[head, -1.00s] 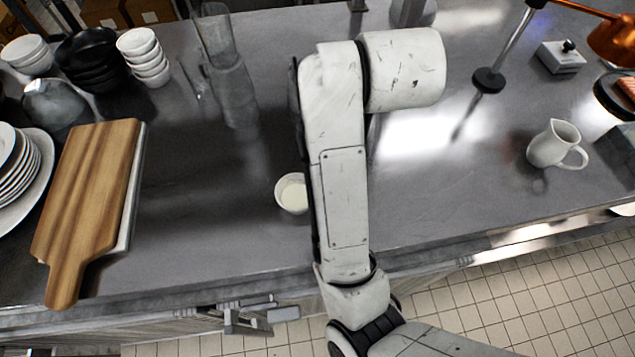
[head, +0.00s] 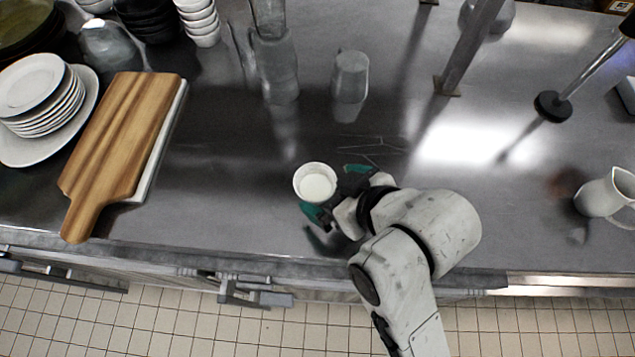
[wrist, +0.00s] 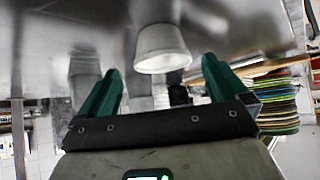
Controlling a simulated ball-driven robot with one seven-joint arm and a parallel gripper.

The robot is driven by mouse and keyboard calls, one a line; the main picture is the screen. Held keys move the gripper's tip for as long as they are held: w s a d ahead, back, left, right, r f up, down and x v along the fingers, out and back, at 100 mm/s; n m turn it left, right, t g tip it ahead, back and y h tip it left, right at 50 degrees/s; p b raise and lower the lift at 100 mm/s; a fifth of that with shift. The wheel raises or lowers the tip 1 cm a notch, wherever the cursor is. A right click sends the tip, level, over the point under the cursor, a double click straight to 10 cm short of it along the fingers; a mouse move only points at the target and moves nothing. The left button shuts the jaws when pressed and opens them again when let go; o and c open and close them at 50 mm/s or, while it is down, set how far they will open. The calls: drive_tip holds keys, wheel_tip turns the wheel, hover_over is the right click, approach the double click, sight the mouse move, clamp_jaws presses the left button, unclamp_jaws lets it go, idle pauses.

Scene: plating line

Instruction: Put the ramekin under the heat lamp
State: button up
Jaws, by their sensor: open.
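The ramekin (head: 315,183) is a small white cup with pale contents, standing upright on the steel counter (head: 240,215). My gripper (head: 335,190) is open just right of it in the head view, with green fingertips on its near and far sides. In the wrist view the ramekin (wrist: 162,50) shows beyond and between the two open green fingers (wrist: 160,88), and nothing is gripped. The heat lamp's shade is not clearly in view now; a dark rod with a round black foot (head: 553,106) stands at the right of the counter.
A wooden board (head: 120,140) and stacked plates (head: 38,95) lie to the left. Clear glasses (head: 350,78) stand behind the ramekin. A steel post (head: 470,50) rises at the back. A white pitcher (head: 605,195) stands at the right.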

sight(306, 179)
drive_tip(key=shift+x, duration=3.2)
drive_tip(key=shift+a+r, duration=0.1)
drive_tip(key=shift+a, duration=0.05)
drive_tip(key=c, duration=1)
drive_tip(key=shift+p, duration=0.3)
drive_tip(key=shift+c, duration=0.2)
drive_tip(key=shift+r, duration=0.2)
